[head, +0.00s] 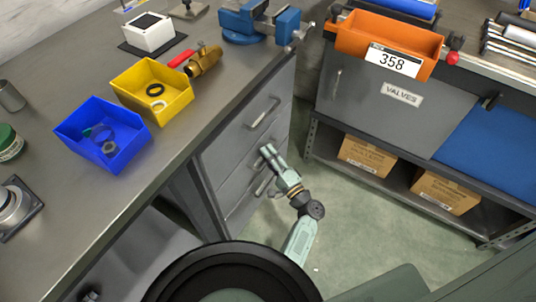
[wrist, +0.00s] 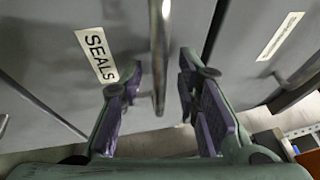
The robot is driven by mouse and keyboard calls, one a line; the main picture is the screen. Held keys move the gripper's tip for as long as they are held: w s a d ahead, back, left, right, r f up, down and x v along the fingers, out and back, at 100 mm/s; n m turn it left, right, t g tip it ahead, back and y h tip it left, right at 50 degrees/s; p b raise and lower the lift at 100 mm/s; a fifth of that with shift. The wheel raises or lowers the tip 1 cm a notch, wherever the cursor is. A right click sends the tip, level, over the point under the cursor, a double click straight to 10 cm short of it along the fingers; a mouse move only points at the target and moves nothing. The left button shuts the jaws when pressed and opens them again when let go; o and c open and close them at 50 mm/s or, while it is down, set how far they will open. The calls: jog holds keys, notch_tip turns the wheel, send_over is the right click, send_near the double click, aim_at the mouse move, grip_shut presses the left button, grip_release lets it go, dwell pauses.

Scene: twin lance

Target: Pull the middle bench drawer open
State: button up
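The bench drawers are grey fronts on the right end of the bench in the head view, and all look shut. The top one has a bar handle (head: 262,112). My gripper (head: 266,152) is in front of the drawers below that handle and partly hides the fronts. In the wrist view my gripper (wrist: 160,82) is open. A metal bar handle (wrist: 159,45) runs between its two fingers, with a gap on each side. The drawer front (wrist: 75,85) beside this handle bears a "SEALS" label (wrist: 97,54). Another handle (head: 264,183) shows just below my gripper in the head view.
The bench top holds a blue bin (head: 100,145), a yellow bin (head: 160,98), a brass valve (head: 204,60) and a blue vise (head: 250,20). A grey cabinet (head: 350,95) with cardboard boxes (head: 367,157) on its shelf stands to the right. Green floor (head: 350,210) lies clear between them.

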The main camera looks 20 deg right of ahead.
jog(key=shift+w, duration=0.1)
jog(key=shift+c, duration=0.4)
grip_shut()
dwell(0.5)
